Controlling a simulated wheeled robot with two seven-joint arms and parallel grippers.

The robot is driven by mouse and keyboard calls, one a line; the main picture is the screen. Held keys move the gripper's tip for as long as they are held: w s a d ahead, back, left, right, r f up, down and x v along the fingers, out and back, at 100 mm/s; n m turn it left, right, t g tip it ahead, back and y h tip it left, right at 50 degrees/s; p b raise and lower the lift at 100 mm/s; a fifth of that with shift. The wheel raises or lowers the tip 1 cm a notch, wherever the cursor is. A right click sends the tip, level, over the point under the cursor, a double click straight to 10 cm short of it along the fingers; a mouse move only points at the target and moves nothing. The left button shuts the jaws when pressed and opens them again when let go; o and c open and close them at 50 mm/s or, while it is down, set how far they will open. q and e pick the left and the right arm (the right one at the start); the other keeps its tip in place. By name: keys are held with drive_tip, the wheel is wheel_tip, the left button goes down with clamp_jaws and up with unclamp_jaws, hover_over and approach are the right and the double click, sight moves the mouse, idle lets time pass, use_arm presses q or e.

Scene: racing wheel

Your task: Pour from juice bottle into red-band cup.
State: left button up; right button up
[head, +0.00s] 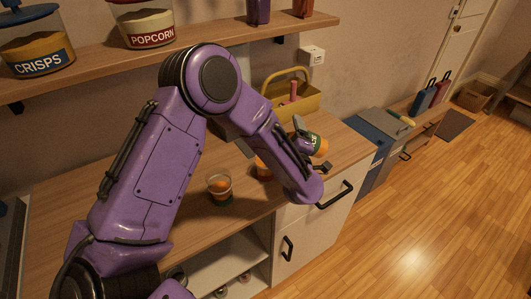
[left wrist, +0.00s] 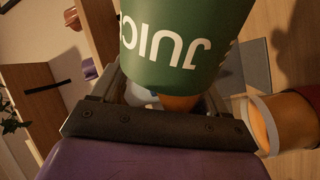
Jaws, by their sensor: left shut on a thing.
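The juice bottle (head: 317,143) is tilted over, close to lying on its side, above the counter's front edge; its green label reads upside down in the left wrist view (left wrist: 185,45). My left gripper (head: 309,147) is shut on the bottle. A clear cup (head: 219,187) with orange contents and a green lower band stands upright on the counter, left of my forearm. Another cup (head: 263,169) with orange showing is partly hidden behind my forearm. A cup with orange and some red (left wrist: 287,118) shows beside the bottle in the left wrist view. My right gripper is out of view.
A yellow caddy (head: 292,101) stands at the back of the counter (head: 62,205). A shelf above holds a crisps jar (head: 38,48) and a popcorn jar (head: 146,25). A blue-and-grey unit (head: 376,140) stands right of the counter. The floor at right is mostly clear.

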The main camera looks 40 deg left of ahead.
use_arm(q)
drive_tip(key=shift+r+n, duration=0.1)
drive_tip(key=shift+n, duration=0.3)
idle(0.6)
drive_tip(key=shift+w+d+f+n+b, duration=0.15)
drive_tip(key=shift+f+n+b, duration=0.95)
drive_tip(key=shift+b, duration=0.75)
idle(0.7)
drive_tip(key=shift+w+d+f+n+b, duration=0.1)
drive_tip(key=shift+d+f+n+b, duration=0.1)
drive_tip(key=shift+n+b, duration=0.65)
idle(2.2)
